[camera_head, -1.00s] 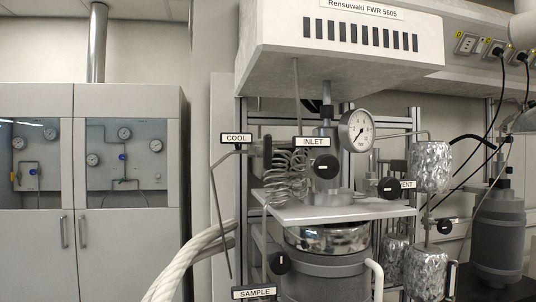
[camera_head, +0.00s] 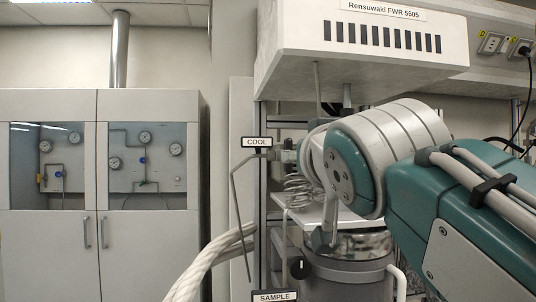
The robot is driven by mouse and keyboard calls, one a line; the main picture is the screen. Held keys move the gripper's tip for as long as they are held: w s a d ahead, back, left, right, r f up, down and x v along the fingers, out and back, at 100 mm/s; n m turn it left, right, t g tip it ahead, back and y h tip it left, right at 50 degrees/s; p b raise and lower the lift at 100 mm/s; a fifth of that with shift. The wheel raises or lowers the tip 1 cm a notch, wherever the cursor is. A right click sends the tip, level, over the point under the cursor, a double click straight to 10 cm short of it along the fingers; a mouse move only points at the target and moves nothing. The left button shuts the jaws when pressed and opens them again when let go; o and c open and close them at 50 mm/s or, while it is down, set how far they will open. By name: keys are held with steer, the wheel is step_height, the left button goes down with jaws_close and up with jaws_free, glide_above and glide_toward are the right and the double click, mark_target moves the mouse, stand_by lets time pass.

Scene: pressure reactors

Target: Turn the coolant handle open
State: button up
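The COOL label (camera_head: 257,142) is on the left of the reactor, with the thin coolant pipe (camera_head: 240,205) bent down below it. The coolant handle beside the label is mostly or wholly hidden by the end of my arm. My arm, teal and white, reaches in from the right, and its wrist (camera_head: 355,160) covers the middle of the reactor. My gripper (camera_head: 289,156) seems to be the small grey part just right of the label, at the handle's place. Its fingers are too small and covered to tell open from shut, or touching from apart.
The reactor hood (camera_head: 355,45) hangs above my arm. Coiled tubing (camera_head: 300,190), a plate and the reactor vessel (camera_head: 345,270) lie below and behind it. The SAMPLE label (camera_head: 274,296) is at the bottom. A thick white hose (camera_head: 210,265) and cabinets (camera_head: 50,250) are left.

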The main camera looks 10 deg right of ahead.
steer(key=w, duration=1)
steer(key=shift+w+r, duration=0.2)
steer(key=shift+w, duration=0.2)
jaws_close()
